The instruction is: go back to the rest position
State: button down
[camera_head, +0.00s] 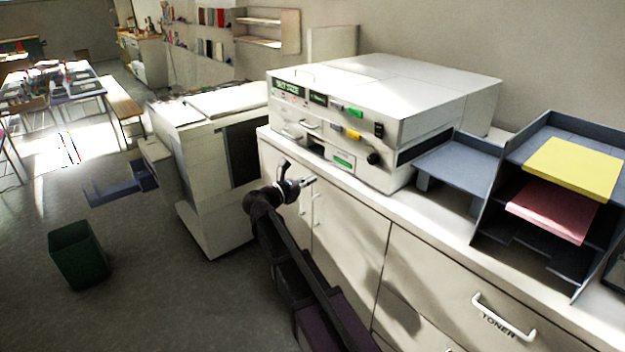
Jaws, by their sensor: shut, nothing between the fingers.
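My gripper (309,181) is at the end of my dark arm, near the middle of the picture. It is shut and looks empty. It appears in front of the white cabinet, below the front of the white machine (385,92). The machine stands on the counter and has green and yellow buttons, a dark knob and a small display. My arm reaches up from the bottom of the picture and hides part of the cabinet doors.
A dark paper tray rack (485,207) with yellow paper (574,168) and pink paper (553,209) stands on the counter at right. A drawer handle (503,318) sticks out below. A copier (213,215) stands left of the cabinet. A green bin (78,255) is on the open floor.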

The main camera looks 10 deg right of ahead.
jog(key=s+d+f+m+g+y+p, duration=0.2)
jog(key=s+d+f+m+g+y, duration=0.1)
jog(key=s+d+f+m, duration=0.25)
jog(key=s+d+f+m+g+y+p, duration=0.1)
jog(key=s+d+f+m+g+y, duration=0.25)
jog(key=s+m, duration=0.4)
jog(key=s+a+f+m+g+y+p, duration=0.1)
jog(key=s+a+f+m+y, duration=0.1)
jog(key=s+m+y, duration=0.2)
jog(key=s+a+f+m+g+y+p, duration=0.1)
jog(key=s+m+y, duration=0.4)
jog(key=s, duration=0.5)
jog(key=shift+a+f+m+g+p, duration=0.35)
jog(key=shift+a+f+m, duration=0.25)
jog(key=shift+m, duration=0.5)
